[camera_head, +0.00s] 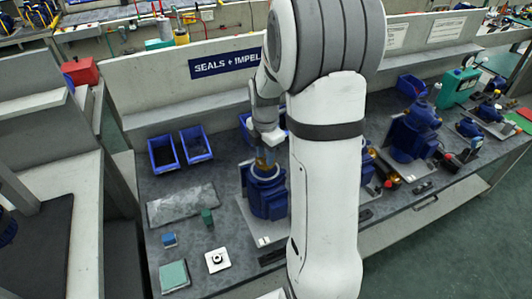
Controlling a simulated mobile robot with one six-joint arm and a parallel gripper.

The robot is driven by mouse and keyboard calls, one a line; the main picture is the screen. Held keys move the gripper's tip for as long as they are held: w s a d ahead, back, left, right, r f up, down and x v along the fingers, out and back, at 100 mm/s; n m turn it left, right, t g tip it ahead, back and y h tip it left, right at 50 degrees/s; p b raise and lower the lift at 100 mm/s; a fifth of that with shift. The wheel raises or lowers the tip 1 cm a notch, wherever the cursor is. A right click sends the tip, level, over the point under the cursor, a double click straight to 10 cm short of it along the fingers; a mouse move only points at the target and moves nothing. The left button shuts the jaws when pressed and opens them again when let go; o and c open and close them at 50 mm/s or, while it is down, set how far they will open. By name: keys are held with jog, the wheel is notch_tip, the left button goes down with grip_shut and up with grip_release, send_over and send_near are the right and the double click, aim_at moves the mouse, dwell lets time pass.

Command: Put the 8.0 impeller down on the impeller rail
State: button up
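My gripper (266,140) points down over a blue pump body (267,198) in the middle of the bench. A small brass-coloured part (264,164) shows right below my gripper, at the pump's pale ring. I cannot tell if it is the 8.0 impeller, or if my fingers hold it or only stand over it. The fingertips are too small to read. No size marking is legible. I cannot pick out the impeller rail for sure; my white arm hides much of the bench's middle.
Two blue bins (165,153) stand at the back left. A grey slab (182,205), a green block (207,216), a blue block (169,240), a white square part (217,260) and a green pad (174,276) lie front left. More blue pumps (414,130) stand right.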

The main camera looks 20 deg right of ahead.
grip_shut()
jog(key=shift+r, duration=0.1)
dwell(0.3)
jog(key=shift+c, duration=1.1)
grip_release()
grip_shut()
jog(key=shift+r+p, duration=1.45)
jog(key=shift+r, duration=0.65)
